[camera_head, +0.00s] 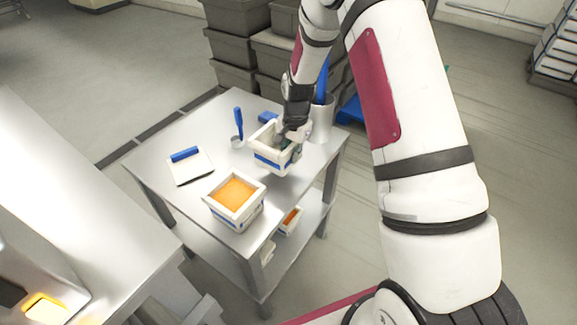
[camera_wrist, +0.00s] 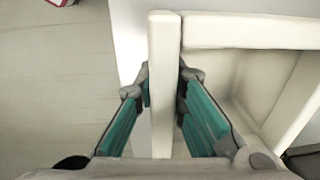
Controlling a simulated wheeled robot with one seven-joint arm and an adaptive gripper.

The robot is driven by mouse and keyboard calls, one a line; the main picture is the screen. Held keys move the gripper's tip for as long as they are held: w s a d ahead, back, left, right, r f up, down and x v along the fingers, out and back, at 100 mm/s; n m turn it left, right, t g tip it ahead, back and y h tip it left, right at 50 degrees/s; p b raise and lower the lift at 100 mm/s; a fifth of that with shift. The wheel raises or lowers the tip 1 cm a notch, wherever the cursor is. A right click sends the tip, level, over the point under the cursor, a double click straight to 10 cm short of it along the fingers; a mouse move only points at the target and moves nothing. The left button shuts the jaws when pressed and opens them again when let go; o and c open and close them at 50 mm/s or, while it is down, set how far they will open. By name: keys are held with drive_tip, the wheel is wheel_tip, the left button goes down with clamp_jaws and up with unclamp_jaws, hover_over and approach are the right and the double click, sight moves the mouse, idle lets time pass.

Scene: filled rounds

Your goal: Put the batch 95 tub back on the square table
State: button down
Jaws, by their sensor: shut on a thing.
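A white tub with a blue band (camera_head: 264,159) is at the square metal table (camera_head: 146,172), near its back right side in the head view. My gripper (camera_head: 291,138) is shut on the tub's wall. In the wrist view the teal fingers (camera_wrist: 163,95) lie on either side of the pale tub wall (camera_wrist: 164,60). The part of the inside that shows is pale and looks empty. I cannot tell whether the tub's base touches the tabletop. No batch number is readable on it.
A tub with orange filling (camera_head: 235,193) stands in front of the held tub. A blue-handled scraper (camera_head: 188,166), a small blue-handled tool (camera_head: 238,125) and a metal container (camera_head: 321,120) are on the table. Another orange-filled tub (camera_head: 290,219) sits on the lower shelf. Grey crates (camera_head: 232,50) stand behind.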

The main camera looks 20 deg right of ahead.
sight(292, 167)
drive_tip(key=shift+f+p, duration=0.3)
drive_tip(key=shift+f, duration=2.35)
drive_tip(key=shift+f, duration=0.1)
drive_tip(key=c, duration=1.7)
unclamp_jaws()
drive_tip(key=shift+o, duration=0.2)
